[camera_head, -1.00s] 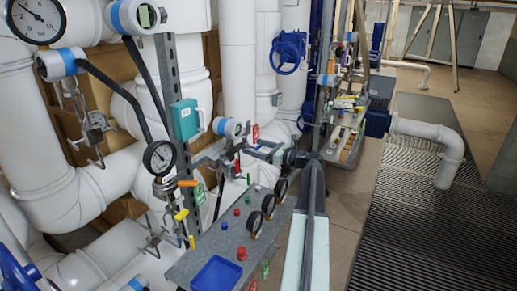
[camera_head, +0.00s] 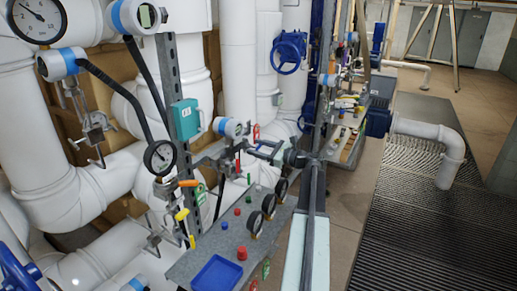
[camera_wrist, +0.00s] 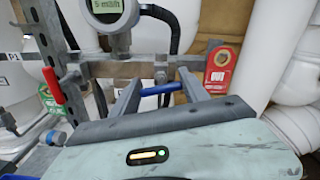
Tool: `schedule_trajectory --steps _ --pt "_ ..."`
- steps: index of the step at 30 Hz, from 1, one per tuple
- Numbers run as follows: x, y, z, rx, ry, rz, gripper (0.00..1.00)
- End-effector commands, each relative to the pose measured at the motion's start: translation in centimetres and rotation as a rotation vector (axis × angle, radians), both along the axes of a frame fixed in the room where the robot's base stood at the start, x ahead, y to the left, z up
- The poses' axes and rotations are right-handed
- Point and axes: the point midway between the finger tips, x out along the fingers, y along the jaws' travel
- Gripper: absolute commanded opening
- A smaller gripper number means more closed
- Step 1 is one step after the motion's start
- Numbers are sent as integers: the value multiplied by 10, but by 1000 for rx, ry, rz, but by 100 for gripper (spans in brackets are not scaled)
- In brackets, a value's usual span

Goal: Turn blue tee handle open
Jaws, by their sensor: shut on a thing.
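The blue tee handle (camera_wrist: 162,88) is a short blue bar lying crosswise between the two grey fingers of my gripper (camera_wrist: 157,84) in the wrist view. My gripper is shut on it, with a finger at each end of the bar. The stem and valve body behind the handle are mostly hidden. In the head view my gripper (camera_head: 266,150) reaches left from my arm to the pipework above the panel; the handle is too small there to judge its angle.
A round digital gauge (camera_wrist: 112,10) is above. In the head view, a panel with gauges and a blue tray (camera_head: 217,272) lies below. Open floor (camera_head: 345,205) is at right.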

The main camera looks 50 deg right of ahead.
Motion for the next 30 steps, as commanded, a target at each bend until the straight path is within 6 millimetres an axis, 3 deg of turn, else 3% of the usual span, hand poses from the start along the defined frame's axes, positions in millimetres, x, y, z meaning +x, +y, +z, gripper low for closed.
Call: schedule_trajectory --steps 30 --pt "-2 3 -4 -929 -230 0 12"
